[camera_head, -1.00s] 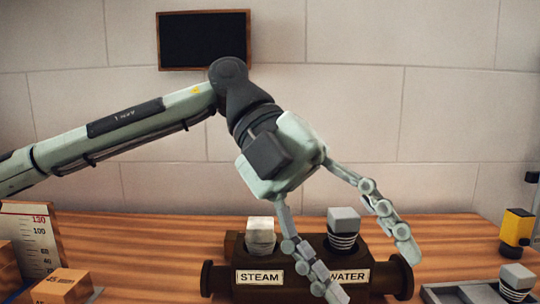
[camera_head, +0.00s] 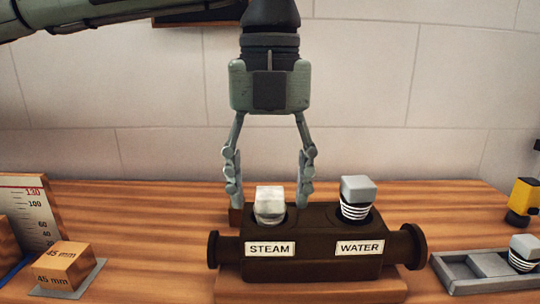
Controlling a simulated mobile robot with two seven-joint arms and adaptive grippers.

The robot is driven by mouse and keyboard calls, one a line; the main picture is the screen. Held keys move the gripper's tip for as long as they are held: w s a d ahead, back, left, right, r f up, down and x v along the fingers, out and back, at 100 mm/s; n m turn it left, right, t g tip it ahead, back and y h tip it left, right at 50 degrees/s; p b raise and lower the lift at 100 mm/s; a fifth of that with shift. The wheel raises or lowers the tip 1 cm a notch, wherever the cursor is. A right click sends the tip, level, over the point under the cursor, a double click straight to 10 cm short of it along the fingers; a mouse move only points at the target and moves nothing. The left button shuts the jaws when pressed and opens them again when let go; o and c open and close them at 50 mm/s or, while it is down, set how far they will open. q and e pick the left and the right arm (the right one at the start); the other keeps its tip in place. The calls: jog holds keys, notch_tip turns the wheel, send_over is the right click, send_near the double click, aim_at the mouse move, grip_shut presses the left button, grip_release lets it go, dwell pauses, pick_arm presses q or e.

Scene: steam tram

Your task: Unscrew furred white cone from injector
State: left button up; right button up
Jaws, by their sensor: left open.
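The injector (camera_head: 314,264) is a dark brown body with end flanges on a wooden base on the bench, labelled STEAM and WATER. A whitish cone (camera_head: 269,205) with a square head sits in the STEAM socket; its thread looks whitened. A grey cone (camera_head: 357,193) with a clean striped thread sits in the WATER socket. My left gripper (camera_head: 268,188) points straight down from above, open, with one finger on each side of the white cone's head and gaps visible to both. The fingers look slightly behind the cone; contact cannot be seen. My right gripper is not in view.
A grey tray (camera_head: 458,275) at the right holds another grey cone (camera_head: 524,250). A yellow and black device (camera_head: 522,200) stands behind it. A wooden 45 mm block (camera_head: 66,266) and a scale board (camera_head: 35,215) are at the left. The bench between block and injector is clear.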

pick_arm(q)
jog(key=shift+f, duration=0.55)
grip_shut()
jog(key=shift+f+n+b, duration=0.1)
jog(key=shift+n+b, duration=0.35)
jog(key=shift+n, duration=0.05)
jog(key=shift+n+b, duration=0.65)
jog(key=shift+n, duration=0.85)
